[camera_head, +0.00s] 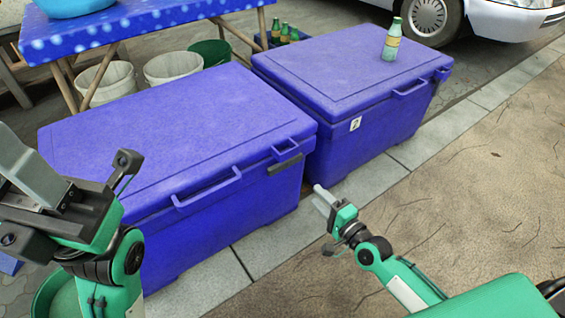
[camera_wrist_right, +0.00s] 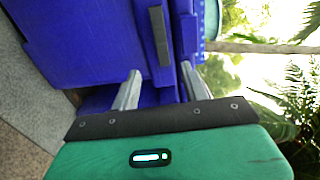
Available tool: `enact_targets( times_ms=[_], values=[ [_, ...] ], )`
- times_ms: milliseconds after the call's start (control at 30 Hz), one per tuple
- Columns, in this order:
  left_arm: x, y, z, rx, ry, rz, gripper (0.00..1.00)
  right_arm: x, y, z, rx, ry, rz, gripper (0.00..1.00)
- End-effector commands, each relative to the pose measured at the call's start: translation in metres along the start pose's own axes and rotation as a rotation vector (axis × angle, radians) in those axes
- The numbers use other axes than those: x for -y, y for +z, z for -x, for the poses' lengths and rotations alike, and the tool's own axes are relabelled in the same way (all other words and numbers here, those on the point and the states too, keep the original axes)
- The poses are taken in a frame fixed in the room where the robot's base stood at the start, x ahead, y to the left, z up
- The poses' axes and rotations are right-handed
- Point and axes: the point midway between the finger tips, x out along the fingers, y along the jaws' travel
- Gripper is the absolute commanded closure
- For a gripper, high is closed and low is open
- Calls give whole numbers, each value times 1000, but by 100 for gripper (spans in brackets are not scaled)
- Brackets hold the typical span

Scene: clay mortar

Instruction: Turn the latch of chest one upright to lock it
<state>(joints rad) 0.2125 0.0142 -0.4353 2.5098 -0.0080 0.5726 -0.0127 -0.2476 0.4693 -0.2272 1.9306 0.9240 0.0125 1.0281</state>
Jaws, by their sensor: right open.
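Two blue chests stand side by side. The nearer left chest (camera_head: 180,130) has a dark grey latch (camera_head: 286,163) at the right end of its front, just under the lid edge; it lies sideways, roughly along the rim. The same latch (camera_wrist_right: 159,36) shows in the right wrist view, beyond the fingers. The farther chest (camera_head: 350,75) has a white label, too small to read surely. My right gripper (camera_head: 322,196) is open and empty, in front of and below the latch, apart from it. Its spread fingers (camera_wrist_right: 158,88) point toward the chest. My left gripper (camera_head: 35,175) is at far left; its fingers' opening is unclear.
A green bottle (camera_head: 391,40) stands on the farther chest's lid. A blue-clothed table (camera_head: 130,25), buckets (camera_head: 172,68) and a crate of bottles (camera_head: 284,34) are behind. Paving and brown ground (camera_head: 470,180) in front are clear. A white vehicle (camera_head: 500,18) is at the top right.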

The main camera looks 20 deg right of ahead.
Motion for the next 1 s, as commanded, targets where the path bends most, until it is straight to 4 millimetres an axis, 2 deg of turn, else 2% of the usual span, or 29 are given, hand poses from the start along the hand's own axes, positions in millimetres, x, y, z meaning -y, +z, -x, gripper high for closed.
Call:
enact_targets(
  times_ms=[167, 500, 700, 833, 1000],
  values=[
    [-4, -1, 0, -11, 7, 9, 64, -2, 0, -20, -2, -3, -4, 55],
    [-3, -2, -3, -42, 0, 10, 64, -2, 0, -84, -2, -4, -3, 55],
    [-2, -4, -7, -61, -8, 11, 64, -2, 0, -115, -2, -3, -1, 55],
    [-1, -5, -7, -66, -9, 12, 64, -2, 0, -128, -2, -1, -2, 55],
    [1, -5, -13, -75, -15, 11, 64, 0, 0, -136, -2, -1, 0, 55]
  ],
)
